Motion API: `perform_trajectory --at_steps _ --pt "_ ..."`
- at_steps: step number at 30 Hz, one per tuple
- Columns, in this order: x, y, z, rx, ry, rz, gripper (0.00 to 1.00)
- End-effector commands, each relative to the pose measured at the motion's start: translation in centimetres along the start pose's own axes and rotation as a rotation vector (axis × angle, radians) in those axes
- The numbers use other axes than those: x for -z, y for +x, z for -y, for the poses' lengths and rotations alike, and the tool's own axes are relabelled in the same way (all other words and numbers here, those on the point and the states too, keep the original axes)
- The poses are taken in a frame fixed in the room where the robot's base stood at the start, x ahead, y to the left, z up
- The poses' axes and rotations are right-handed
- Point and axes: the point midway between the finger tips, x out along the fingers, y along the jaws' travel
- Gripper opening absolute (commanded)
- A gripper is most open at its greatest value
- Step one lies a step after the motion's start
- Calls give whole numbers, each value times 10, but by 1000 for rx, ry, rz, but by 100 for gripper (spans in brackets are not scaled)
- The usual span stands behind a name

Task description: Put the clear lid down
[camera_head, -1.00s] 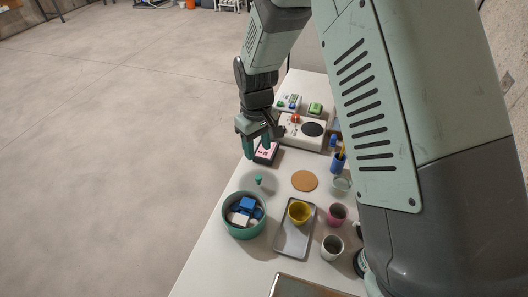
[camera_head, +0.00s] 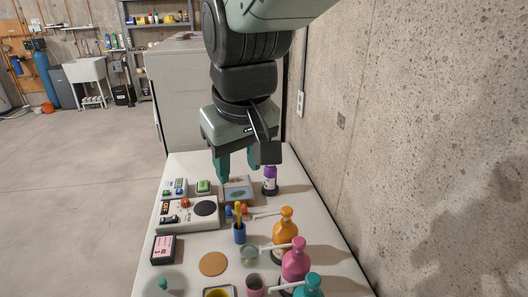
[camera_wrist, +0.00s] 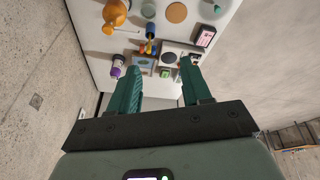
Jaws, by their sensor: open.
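The clear lid (camera_head: 164,285) is a see-through disc with a small teal knob. It lies on the white table at the lower left of the head view, partly cut off by the frame's bottom edge. My gripper (camera_head: 238,168) is well beyond it, over the far end of the table. The two teal fingers are apart with nothing between them, also in the wrist view (camera_wrist: 160,70).
A pink-and-black box (camera_head: 164,249), a cork disc (camera_head: 213,264) and a white device (camera_head: 189,213) are near the lid.

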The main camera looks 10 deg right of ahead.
Motion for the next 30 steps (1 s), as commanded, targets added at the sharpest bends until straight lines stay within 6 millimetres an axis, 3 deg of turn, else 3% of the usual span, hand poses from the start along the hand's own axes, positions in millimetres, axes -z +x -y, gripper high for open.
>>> perform_trajectory --at_steps 1,6,12,30 --pt "-18 -19 -10 -16 56 -35 48" --pt "-75 -53 -26 -52 215 -110 48" --pt "-113 -67 -28 -74 316 -161 48" --pt "-119 -68 -28 -77 333 -169 48"
